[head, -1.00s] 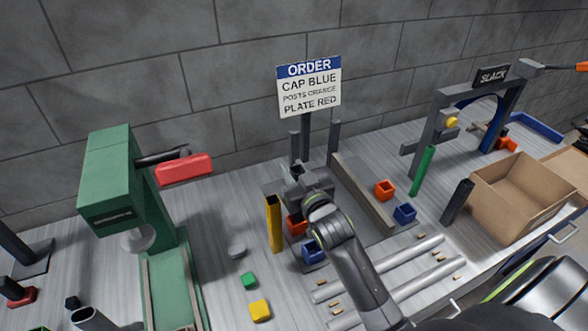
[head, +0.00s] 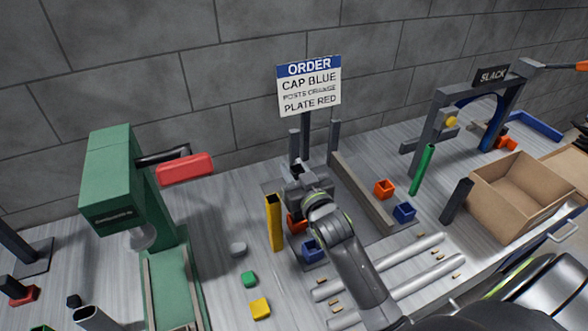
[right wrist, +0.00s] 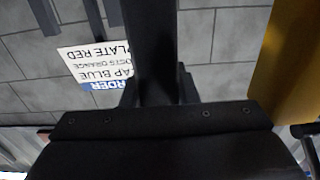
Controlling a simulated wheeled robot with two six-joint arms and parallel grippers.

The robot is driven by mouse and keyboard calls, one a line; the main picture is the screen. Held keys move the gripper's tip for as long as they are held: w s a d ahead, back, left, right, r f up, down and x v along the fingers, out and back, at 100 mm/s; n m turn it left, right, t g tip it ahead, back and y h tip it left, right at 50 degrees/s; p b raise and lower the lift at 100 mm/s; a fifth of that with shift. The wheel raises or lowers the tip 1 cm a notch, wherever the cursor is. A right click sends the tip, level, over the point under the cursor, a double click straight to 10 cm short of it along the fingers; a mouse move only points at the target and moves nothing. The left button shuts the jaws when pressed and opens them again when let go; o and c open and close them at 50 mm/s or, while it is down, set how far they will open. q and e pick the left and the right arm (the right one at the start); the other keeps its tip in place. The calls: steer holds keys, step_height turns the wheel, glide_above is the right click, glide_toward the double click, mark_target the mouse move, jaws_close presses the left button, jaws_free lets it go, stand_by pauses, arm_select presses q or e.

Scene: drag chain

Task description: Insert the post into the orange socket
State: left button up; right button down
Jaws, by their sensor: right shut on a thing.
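My right gripper (head: 303,182) is shut on a dark grey post, which shows in the right wrist view (right wrist: 152,50) standing out from the jaws. In the head view the gripper hides most of this post. An orange socket (head: 296,224) sits just below the gripper, partly covered by it. I cannot tell whether the post touches this socket. A second orange socket (head: 383,188) stands open and empty-looking to the right, beyond a grey rail. My left gripper is not in view.
A yellow post (head: 274,222) stands close left of the gripper. Blue sockets (head: 313,250) (head: 404,211) sit nearby. A green post (head: 422,170), a dark post (head: 457,201) and a cardboard box (head: 515,195) are to the right. A green press (head: 125,180) stands left.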

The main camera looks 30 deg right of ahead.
steer(key=shift+f, duration=0.15)
steer(key=shift+f+b, duration=1.85)
steer(key=shift+f, duration=0.65)
steer(key=c, duration=1.1)
jaws_free()
steer(key=shift+o, duration=0.2)
steer(key=shift+s+f, duration=0.1)
steer(key=s+a+b, duration=0.1)
steer(key=s+b, duration=0.2)
steer(key=s, duration=1.4)
steer(key=shift+b, duration=0.3)
